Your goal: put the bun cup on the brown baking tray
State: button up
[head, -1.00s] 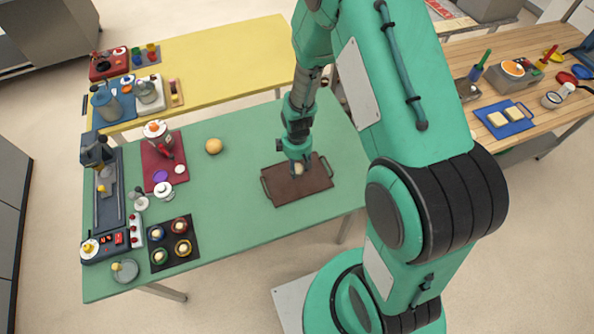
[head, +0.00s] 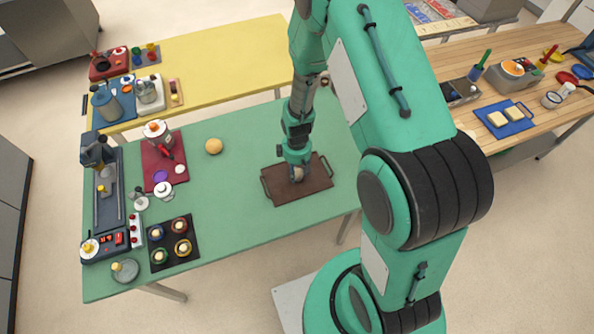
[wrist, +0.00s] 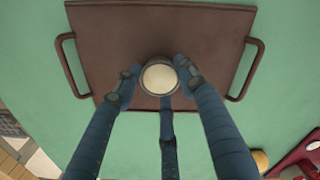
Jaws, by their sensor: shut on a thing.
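The bun cup (wrist: 159,78) shows in the wrist view as a round cup with a dark rim and a pale cream top. My gripper (wrist: 158,84) is shut on it, with its blue fingers around the rim. The brown baking tray (wrist: 110,45), a flat board with a handle at each end, fills the space behind the cup. In the head view my gripper (head: 297,168) points down over the middle of the tray (head: 318,178). The cup (head: 298,176) is partly hidden by the fingers. I cannot tell whether its base touches the tray.
The tray lies on the green table (head: 235,190). Left of it are a loose round bun (head: 213,146), a red mat (head: 151,172) with a jar and a black tray (head: 165,235) with several coloured cups. The table between is clear.

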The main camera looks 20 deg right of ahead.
aim_at(297, 172)
jog(key=shift+f, duration=0.15)
jog(key=o, duration=1.2)
jog(key=shift+c, duration=0.2)
jog(key=shift+r, duration=0.2)
notch_tip(297, 172, up, 12)
dwell(0.4)
